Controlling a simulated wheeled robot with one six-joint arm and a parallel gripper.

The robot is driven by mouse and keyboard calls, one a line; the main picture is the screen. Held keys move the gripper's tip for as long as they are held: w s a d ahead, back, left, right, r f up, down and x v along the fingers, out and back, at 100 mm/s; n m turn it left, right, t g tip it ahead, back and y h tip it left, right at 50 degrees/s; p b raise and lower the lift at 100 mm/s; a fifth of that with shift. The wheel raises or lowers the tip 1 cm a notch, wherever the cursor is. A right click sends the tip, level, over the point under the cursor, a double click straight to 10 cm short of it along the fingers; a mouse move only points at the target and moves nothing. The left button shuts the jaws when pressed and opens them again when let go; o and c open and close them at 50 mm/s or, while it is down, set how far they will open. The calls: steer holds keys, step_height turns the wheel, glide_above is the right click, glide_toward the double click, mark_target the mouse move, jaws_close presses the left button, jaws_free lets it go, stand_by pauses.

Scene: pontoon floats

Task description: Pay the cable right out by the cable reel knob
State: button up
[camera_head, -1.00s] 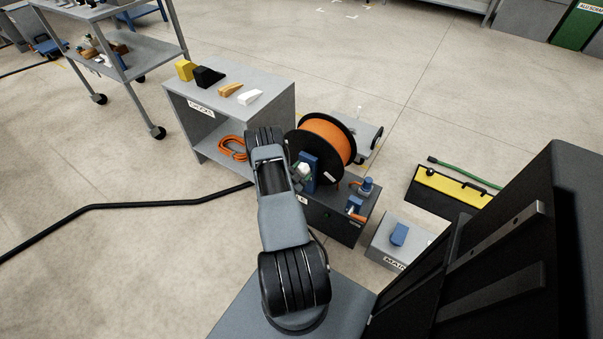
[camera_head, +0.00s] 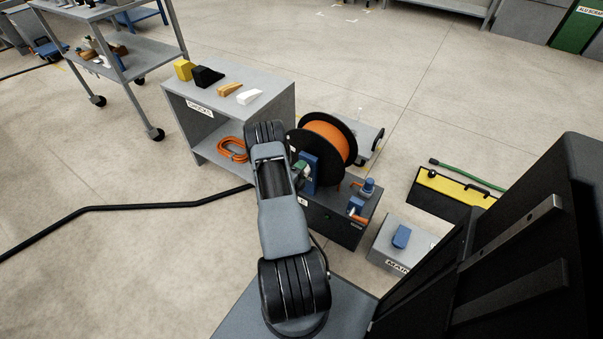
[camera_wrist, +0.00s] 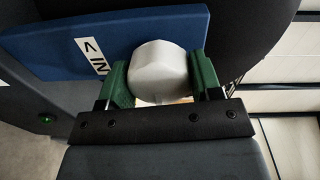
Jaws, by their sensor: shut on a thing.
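The cable reel (camera_head: 347,139) has black flanges with orange cable (camera_head: 326,137) wound between them, and stands on a dark box. A blue plate (camera_head: 309,176) is on its near side; in the wrist view this plate (camera_wrist: 50,42) carries a white label with an arrow and "IN". The pale faceted knob (camera_wrist: 160,72) sits in front of the plate. My gripper (camera_wrist: 161,78) has its green fingers on both sides of the knob and is shut on it. In the head view my gripper (camera_head: 302,171) is partly hidden by my arm.
A grey shelf unit (camera_head: 230,85) with wedges on top and an orange coil (camera_head: 232,148) inside stands left of the reel. The dark box (camera_head: 335,218) carries blue and orange fittings. A grey box (camera_head: 392,250) and a yellow-black case (camera_head: 450,190) lie to the right.

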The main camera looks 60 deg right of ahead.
steer(key=m+b, duration=0.1)
steer(key=m, duration=0.4)
steer(key=m+t+b, duration=0.1)
steer(key=m+b, duration=0.1)
steer(key=m, duration=0.3)
steer(key=shift+s+f+m, duration=0.1)
steer(key=shift+m, duration=0.2)
steer(key=m+b, duration=0.2)
steer(key=m, duration=0.3)
steer(key=m+b, duration=0.2)
steer(key=m, duration=0.2)
steer(key=shift+m+h+b, duration=0.3)
steer(key=shift+b, duration=0.05)
steer(key=m+b, duration=0.3)
steer(key=m, duration=0.2)
steer(key=shift+f+m, duration=0.1)
steer(key=shift+m, duration=0.2)
steer(key=m+b, duration=0.4)
steer(key=m, duration=0.1)
steer(key=shift+m+h, duration=0.3)
steer(key=m+b, duration=0.3)
steer(key=m, duration=0.1)
steer(key=shift+m+g, duration=0.3)
steer(key=shift+m, duration=0.1)
steer(key=shift+m+b, duration=0.35)
steer(key=shift+m, duration=2.05)
